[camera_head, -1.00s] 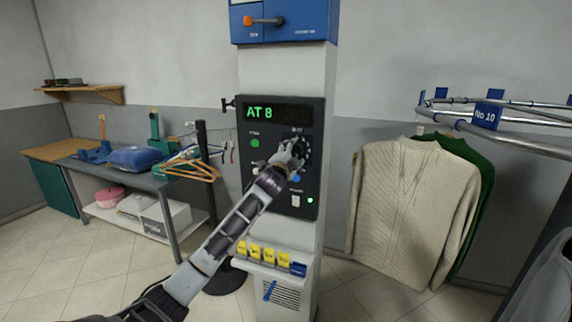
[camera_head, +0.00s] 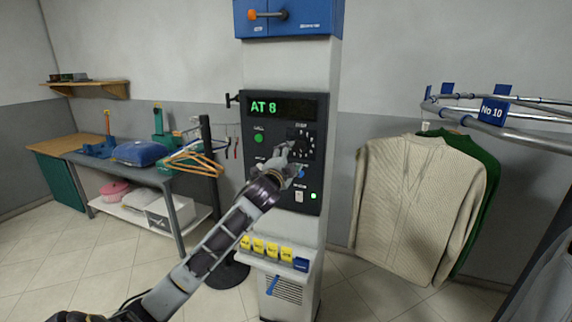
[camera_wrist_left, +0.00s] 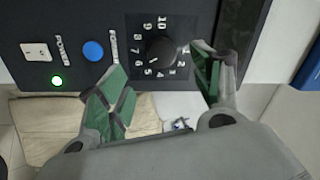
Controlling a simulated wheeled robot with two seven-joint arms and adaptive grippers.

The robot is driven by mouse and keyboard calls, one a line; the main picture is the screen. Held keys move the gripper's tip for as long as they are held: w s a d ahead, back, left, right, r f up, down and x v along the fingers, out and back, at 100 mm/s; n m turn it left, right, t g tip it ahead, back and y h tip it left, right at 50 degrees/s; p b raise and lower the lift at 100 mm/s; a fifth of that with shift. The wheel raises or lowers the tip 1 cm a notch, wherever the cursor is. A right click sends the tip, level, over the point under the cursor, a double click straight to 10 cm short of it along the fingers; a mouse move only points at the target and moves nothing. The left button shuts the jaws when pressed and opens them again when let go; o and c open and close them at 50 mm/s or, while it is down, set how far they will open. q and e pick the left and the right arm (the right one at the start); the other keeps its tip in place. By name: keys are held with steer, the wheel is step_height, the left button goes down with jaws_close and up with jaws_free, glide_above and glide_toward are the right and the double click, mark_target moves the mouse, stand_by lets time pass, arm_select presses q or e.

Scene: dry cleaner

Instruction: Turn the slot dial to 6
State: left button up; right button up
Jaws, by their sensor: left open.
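The slot dial (camera_head: 299,146) is a round black knob on the dark control panel (camera_head: 262,172) of the white column. In the left wrist view the knob (camera_wrist_left: 161,50) sits inside a ring of white numbers. I cannot tell which number its pointer faces. The green display (camera_head: 263,107) above reads AT 8. My left gripper (camera_head: 284,160) is open, just below and left of the dial in the head view. In the wrist view its green-padded fingers (camera_wrist_left: 159,60) are spread on either side of the knob, apart from it. My right gripper is not in view.
A green button (camera_head: 258,138), a blue button (camera_wrist_left: 93,51) and a white power switch (camera_wrist_left: 36,52) are near the dial. Yellow tags (camera_head: 265,248) sit on a ledge below. Sweaters (camera_head: 410,205) hang from a rail at right. A workbench (camera_head: 150,177) stands at left.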

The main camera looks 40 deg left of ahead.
arm_select(q)
steer(key=shift+v, duration=1.85)
